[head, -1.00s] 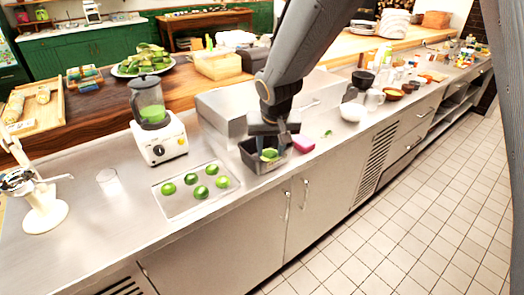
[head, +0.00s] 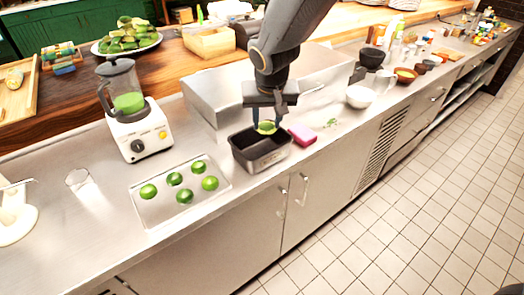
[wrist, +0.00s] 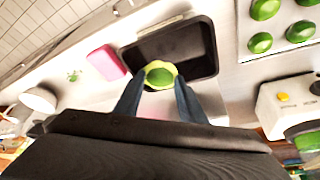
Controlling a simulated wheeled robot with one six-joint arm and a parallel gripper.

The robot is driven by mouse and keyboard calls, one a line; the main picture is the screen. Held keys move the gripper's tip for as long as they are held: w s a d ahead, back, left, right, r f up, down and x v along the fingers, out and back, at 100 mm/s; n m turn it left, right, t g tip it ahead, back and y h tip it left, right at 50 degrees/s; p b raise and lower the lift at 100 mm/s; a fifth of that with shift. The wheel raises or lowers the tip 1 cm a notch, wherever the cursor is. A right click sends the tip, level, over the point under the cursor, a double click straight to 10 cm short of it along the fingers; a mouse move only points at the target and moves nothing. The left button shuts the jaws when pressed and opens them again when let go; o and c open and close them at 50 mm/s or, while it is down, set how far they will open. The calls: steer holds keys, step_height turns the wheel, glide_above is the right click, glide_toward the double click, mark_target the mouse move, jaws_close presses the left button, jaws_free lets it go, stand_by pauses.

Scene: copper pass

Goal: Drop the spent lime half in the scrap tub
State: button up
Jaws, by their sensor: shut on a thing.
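The spent lime half (head: 267,128) is pinched between the fingertips of my gripper (head: 266,121). In the wrist view the lime half (wrist: 160,75) shows a pale yellow-green rim and a greener middle, with a finger on each side. The scrap tub (head: 264,164) is a dark grey rectangular pan on the steel counter. My gripper holds the lime half above the tub's opening, toward its back in the head view. In the wrist view the tub (wrist: 192,48) looks dark and empty inside where visible; the lime and fingers cover part of its edge.
A pink sponge (head: 302,134) lies just right of the tub. A tray (head: 150,214) of several green limes and a blender (head: 135,128) stand to the left. A steel box (head: 208,92) is behind, and a white bowl (head: 359,96) is farther right.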

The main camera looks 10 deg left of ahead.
mark_target(267, 128)
steer(key=shift+f+b, duration=1.3)
steer(key=shift+f, duration=0.65)
steer(key=o, duration=0.8)
steer(key=shift+r, duration=0.1)
steer(key=shift+b+v, duration=0.75)
steer(key=shift+v, duration=3.1)
